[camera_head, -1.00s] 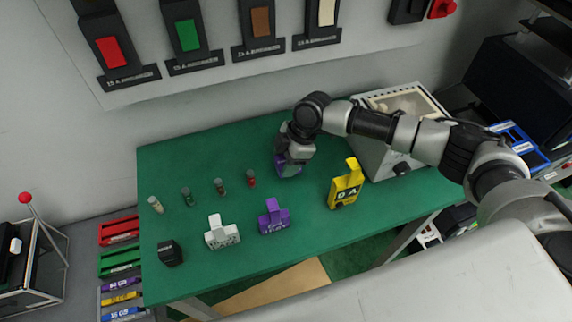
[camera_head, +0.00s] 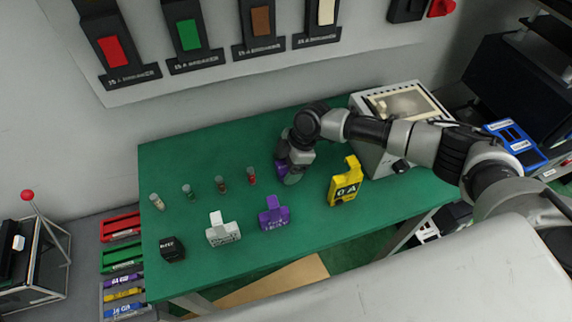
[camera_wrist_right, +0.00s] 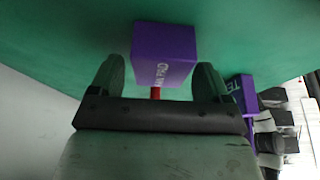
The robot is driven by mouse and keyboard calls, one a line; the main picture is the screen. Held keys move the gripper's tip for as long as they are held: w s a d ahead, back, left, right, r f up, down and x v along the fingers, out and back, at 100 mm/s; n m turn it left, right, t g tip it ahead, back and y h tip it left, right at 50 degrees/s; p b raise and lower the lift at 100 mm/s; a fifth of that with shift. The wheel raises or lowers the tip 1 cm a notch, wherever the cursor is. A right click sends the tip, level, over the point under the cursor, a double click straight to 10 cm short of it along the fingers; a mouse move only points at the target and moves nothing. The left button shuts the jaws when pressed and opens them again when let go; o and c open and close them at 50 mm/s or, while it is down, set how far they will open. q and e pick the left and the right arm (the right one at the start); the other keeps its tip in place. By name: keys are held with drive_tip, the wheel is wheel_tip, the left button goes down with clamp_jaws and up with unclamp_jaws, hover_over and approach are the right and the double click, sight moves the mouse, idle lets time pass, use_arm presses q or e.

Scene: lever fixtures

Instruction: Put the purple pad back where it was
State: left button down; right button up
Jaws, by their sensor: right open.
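The purple pad (camera_head: 281,168) is a small block on the green table, mostly hidden behind my right gripper (camera_head: 293,176) in the head view. In the right wrist view the pad (camera_wrist_right: 165,52) shows as a purple box with white lettering. It sits between the two fingertips of my right gripper (camera_wrist_right: 160,78), with green gaps on both sides. The gripper is open around it. My left gripper is not in view.
A purple cell (camera_head: 274,213), a white block (camera_head: 222,230), a yellow block (camera_head: 345,182) and a black block (camera_head: 172,249) stand on the green table (camera_head: 300,252). Several small vials (camera_head: 221,184) stand in a row. A grey instrument (camera_head: 385,150) is at the right.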

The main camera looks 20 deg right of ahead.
drive_tip(key=b+v, duration=0.2)
drive_tip(key=v, duration=0.9)
drive_tip(key=shift+r, duration=0.35)
drive_tip(key=shift+f, duration=0.1)
